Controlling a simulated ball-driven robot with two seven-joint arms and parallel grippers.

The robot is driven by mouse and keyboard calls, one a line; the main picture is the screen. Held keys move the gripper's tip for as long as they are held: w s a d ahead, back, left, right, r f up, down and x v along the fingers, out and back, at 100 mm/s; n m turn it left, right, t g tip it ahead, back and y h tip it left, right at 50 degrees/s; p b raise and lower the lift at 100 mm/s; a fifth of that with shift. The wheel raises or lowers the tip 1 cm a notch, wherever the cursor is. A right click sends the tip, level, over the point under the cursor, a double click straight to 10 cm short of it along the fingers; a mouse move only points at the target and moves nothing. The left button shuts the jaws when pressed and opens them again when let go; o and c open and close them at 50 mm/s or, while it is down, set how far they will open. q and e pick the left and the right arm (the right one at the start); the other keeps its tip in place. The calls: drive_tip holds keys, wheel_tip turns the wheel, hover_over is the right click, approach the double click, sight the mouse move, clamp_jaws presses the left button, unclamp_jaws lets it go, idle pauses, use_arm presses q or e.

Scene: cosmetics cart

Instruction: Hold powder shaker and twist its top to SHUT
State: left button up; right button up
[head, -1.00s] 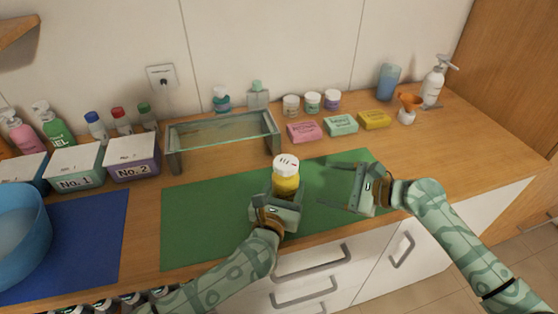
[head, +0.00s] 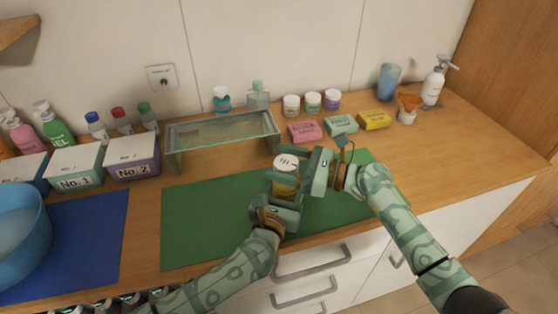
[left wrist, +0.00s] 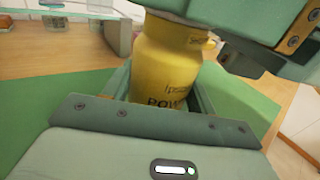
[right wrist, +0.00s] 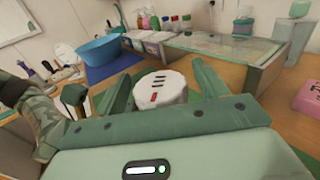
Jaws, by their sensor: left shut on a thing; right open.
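The powder shaker has a yellow body and a white top with dark slots. It stands upright over the green mat (head: 200,230) in the head view, its top (head: 286,162) showing. My left gripper (head: 277,197) is shut on the shaker's lower body; the yellow body (left wrist: 168,65) fills the middle of the left wrist view. My right gripper (head: 306,168) is open, with its fingers at either side of the white top. In the right wrist view the top (right wrist: 160,88) lies between the fingers, showing dark slots and one red mark. Contact cannot be told.
A glass shelf (head: 222,130) stands behind the mat. Soap bars (head: 304,131) and small jars lie behind the right arm. Boxes (head: 132,158), a blue mat (head: 85,235) and a blue basin (head: 20,220) are at the left.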

drive_tip(key=shift+w+a, duration=0.15)
drive_tip(key=shift+a, duration=0.45)
drive_tip(key=shift+c, duration=0.3)
drive_tip(key=c, duration=0.9)
drive_tip(key=shift+c, duration=0.2)
